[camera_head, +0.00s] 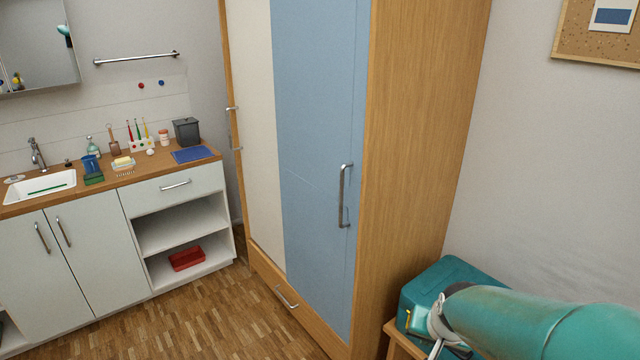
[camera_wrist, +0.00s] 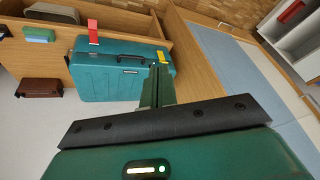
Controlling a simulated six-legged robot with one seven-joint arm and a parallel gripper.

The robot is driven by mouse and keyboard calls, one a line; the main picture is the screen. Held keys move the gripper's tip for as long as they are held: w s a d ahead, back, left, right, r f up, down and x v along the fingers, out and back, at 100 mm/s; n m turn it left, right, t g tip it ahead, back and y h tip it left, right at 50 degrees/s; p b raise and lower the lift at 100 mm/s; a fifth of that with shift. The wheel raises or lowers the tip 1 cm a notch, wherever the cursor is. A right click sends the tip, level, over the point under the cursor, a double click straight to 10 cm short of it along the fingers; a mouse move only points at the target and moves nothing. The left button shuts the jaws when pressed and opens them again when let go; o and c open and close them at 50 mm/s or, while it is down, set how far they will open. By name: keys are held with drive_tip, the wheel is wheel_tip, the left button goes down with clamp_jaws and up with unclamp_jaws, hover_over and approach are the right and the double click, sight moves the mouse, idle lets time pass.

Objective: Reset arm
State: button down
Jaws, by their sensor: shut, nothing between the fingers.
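My gripper (camera_wrist: 158,85) shows in the wrist view with its fingers shut together and nothing between them. It points toward a teal suitcase (camera_wrist: 100,72) with a black handle, a red tag and a yellow tag. I cannot tell whether the fingertips touch the case. In the head view my teal arm (camera_head: 550,318) reaches in from the lower right corner, in front of the teal suitcase (camera_head: 415,291). My gripper's fingers cannot be made out there.
A tall wardrobe (camera_head: 420,130) with a blue door (camera_head: 315,120) stands left of my arm, its doors and bottom drawer (camera_head: 285,300) shut. A sink counter (camera_head: 110,185) is at the left. The wood floor (camera_head: 200,325) before them is clear. A brown case (camera_wrist: 40,87) shows in the wrist view.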

drive_tip(key=s+a+r+n, duration=0.2)
drive_tip(key=s+a+r, duration=0.1)
drive_tip(key=s+r, duration=0.3)
drive_tip(key=s+a+r+n, duration=0.2)
drive_tip(key=s+a+r, duration=0.1)
drive_tip(key=s+r, duration=0.3)
drive_tip(key=shift+s+r+t, duration=0.3)
drive_tip(key=shift+s, duration=0.25)
drive_tip(key=shift+w+d, duration=0.1)
